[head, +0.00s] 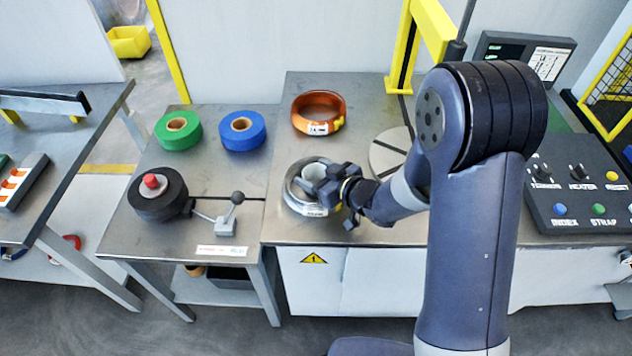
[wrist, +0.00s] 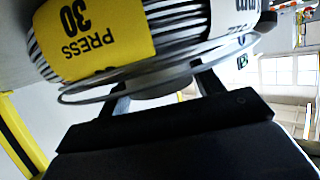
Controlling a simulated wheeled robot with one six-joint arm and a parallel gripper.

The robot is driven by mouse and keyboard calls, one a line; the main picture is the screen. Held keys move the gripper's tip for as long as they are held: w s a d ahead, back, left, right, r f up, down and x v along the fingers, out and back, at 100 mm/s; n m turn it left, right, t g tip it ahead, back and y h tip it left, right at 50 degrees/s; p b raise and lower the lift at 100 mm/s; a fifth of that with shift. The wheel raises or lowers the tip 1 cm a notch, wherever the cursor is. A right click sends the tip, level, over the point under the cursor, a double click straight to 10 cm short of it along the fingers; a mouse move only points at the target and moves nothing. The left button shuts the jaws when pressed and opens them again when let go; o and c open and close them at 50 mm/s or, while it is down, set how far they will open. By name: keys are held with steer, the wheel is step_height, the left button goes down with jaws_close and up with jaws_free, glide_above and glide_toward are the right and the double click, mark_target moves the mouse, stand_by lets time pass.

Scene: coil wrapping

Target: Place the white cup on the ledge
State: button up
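A pale grey-white cup-like shape (head: 312,172) shows at the opening of a silver coil (head: 298,201) on the middle table; I cannot tell whether it stands inside the coil or is held above it. My gripper (head: 330,184) is right beside this shape, at the coil's right side. In the wrist view the two fingers (wrist: 165,92) are spread apart, with a dark grey rounded surface between them, partly hidden behind the coil's edge. Whether they grip it is unclear. The coil with its yellow "PRESS 30" label (wrist: 95,38) fills the upper left there. I cannot pick out the ledge with certainty.
An orange-banded coil (head: 319,112) lies behind the silver coil. A round slotted plate (head: 391,151) is partly behind my arm. Green (head: 178,131) and blue (head: 242,131) rolls and a black roll (head: 158,194) are on the left. A button panel (head: 578,190) stands at right.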

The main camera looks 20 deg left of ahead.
steer(key=c, duration=0.7)
steer(key=shift+r, duration=0.1)
step_height(320, 180, up, 10)
steer(key=p, duration=0.1)
